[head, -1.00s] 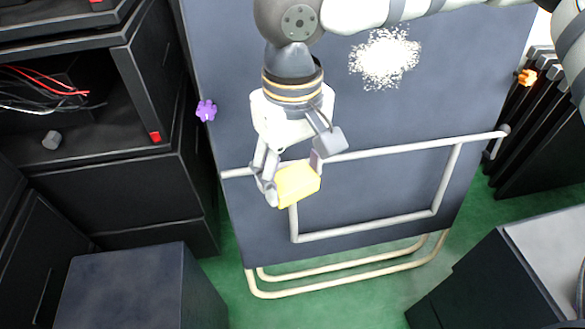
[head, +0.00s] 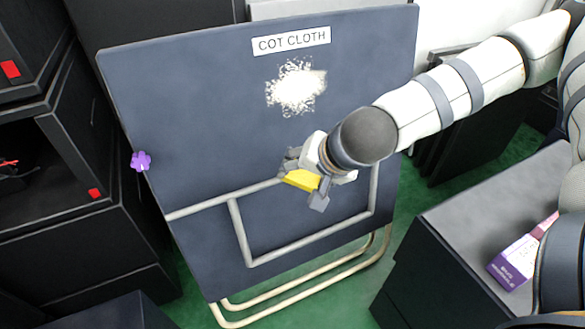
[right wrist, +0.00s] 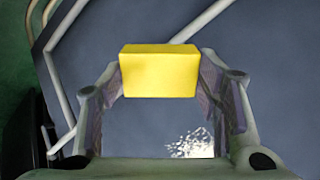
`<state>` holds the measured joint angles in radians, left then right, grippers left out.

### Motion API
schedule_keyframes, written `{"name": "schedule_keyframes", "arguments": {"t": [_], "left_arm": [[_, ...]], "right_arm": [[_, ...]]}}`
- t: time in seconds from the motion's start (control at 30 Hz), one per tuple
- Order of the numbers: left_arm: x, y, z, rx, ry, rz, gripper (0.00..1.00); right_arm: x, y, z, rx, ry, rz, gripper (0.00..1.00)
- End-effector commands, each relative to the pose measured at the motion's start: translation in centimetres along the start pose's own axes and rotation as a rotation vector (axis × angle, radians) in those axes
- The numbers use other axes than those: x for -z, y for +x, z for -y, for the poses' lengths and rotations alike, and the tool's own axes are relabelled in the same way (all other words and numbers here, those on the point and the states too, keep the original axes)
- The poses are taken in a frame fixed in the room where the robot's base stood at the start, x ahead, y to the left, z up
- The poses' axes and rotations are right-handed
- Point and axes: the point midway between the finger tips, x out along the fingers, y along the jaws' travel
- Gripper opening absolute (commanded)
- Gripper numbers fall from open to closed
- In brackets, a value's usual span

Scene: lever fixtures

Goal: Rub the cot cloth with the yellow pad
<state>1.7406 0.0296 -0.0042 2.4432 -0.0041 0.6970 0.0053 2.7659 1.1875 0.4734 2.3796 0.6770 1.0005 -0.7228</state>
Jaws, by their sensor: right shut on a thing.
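The cot cloth (head: 190,110) is a dark blue upright panel with a "COT CLOTH" label (head: 291,41) at its top. A white speckled patch (head: 296,87) lies on its upper middle, and part of the patch also shows in the right wrist view (right wrist: 190,145). My right gripper (head: 304,182) is shut on the yellow pad (head: 301,180), in front of the cloth below and right of the patch. In the right wrist view the pad (right wrist: 160,72) sits between both fingers. I cannot tell whether it touches the cloth. My left gripper is not in view.
A pale tube frame (head: 240,235) crosses the lower panel. A purple knob (head: 141,161) is at its left edge. Dark cabinets stand left. A dark cabinet (head: 470,215) at right bears a purple and white box (head: 515,262). Green floor shows between.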

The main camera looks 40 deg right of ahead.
Motion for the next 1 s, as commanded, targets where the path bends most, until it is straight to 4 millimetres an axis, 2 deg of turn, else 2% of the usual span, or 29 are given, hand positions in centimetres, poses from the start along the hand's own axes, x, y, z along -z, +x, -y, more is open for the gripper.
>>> {"name": "schedule_keyframes", "arguments": {"t": [0.2, 0.3, 0.5, 0.6, 0.73, 1.0], "left_arm": [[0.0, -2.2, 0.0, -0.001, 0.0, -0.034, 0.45], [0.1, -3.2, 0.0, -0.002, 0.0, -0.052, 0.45], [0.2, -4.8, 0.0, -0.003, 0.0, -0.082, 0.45], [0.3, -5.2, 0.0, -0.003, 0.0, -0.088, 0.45], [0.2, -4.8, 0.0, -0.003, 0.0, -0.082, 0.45], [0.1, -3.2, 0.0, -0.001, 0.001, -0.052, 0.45]], "right_arm": [[3.8, -1.2, 1.9, 0.102, 0.133, -0.334, 0.35], [5.0, -2.2, 3.3, 0.188, 0.139, -0.46, 0.35], [5.6, -4.4, 5.7, 0.388, 0.07, -0.564, 0.35], [5.4, -5.0, 6.2, 0.45, 0.046, -0.57, 0.35], [5.6, -4.6, 6.5, 0.475, 0.038, -0.57, 0.35], [7.3, -1.8, 7.8, 0.471, 0.04, -0.569, 0.35]]}}
